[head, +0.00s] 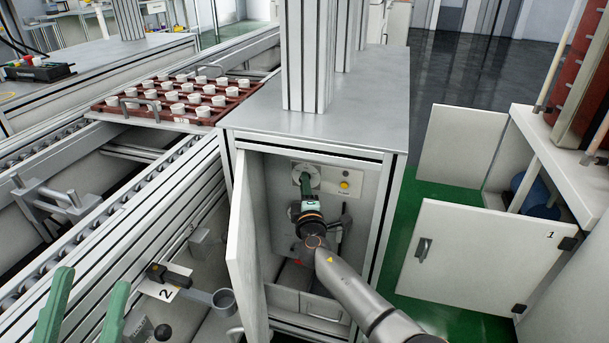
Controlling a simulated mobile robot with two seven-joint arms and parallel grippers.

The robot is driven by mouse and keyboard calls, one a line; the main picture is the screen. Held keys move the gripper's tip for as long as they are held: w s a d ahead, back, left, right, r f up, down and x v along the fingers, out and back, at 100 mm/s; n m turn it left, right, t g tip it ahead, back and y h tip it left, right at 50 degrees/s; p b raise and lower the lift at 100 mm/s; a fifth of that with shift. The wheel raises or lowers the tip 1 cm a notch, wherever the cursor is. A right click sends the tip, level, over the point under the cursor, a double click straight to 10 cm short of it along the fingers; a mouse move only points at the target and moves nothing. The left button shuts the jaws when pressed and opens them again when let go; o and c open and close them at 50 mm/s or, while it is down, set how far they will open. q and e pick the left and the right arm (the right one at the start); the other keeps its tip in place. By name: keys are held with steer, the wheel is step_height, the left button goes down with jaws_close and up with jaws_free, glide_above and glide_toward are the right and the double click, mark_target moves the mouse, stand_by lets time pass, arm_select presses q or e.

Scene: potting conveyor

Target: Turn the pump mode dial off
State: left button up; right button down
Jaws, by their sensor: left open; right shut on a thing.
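The pump mode dial (314,171) is a pale round plate on the back panel inside the open cabinet (345,148). My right gripper (303,180) reaches into the cabinet and is shut on the dial's knob. Its green fingers and wrist hide the knob and its pointer, so I cannot tell the setting. A yellow indicator or button (344,185) sits right of the dial, above a small unreadable label. My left gripper (93,277) is at the lower left, with its two green fingers apart and nothing between them.
The cabinet's door (247,235) stands open on the left, close to my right arm. A brown tray (125,108) holds several white pots. Another cabinet door (450,255) is at right.

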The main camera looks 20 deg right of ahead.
arm_select(q)
steer(key=shift+m+t, duration=0.3)
steer(key=r+p, duration=0.2)
steer(key=r, duration=0.1)
steer(key=r+p, duration=0.1)
steer(key=r, duration=0.1)
steer(key=shift+s+a+p, duration=0.1)
steer(key=shift+a+p, duration=0.2)
steer(key=shift+p, duration=0.1)
arm_select(e)
steer(key=n, duration=0.1)
steer(key=n+g, duration=0.1)
steer(key=n, duration=0.1)
steer(key=shift+r, duration=0.25)
arm_select(q)
steer(key=shift+r+y, duration=0.2)
steer(key=shift+y, duration=0.2)
arm_select(e)
steer(key=shift+g, duration=0.3)
arm_select(q)
steer(key=shift+w+a+f+n+y+p, duration=0.15)
steer(key=shift+w+f+n+y+p, duration=0.15)
steer(key=shift+w+f+n+y, duration=0.55)
arm_select(e)
steer(key=shift+d+n, duration=0.1)
steer(key=shift+n, duration=0.2)
arm_select(q)
steer(key=shift+s, duration=0.1)
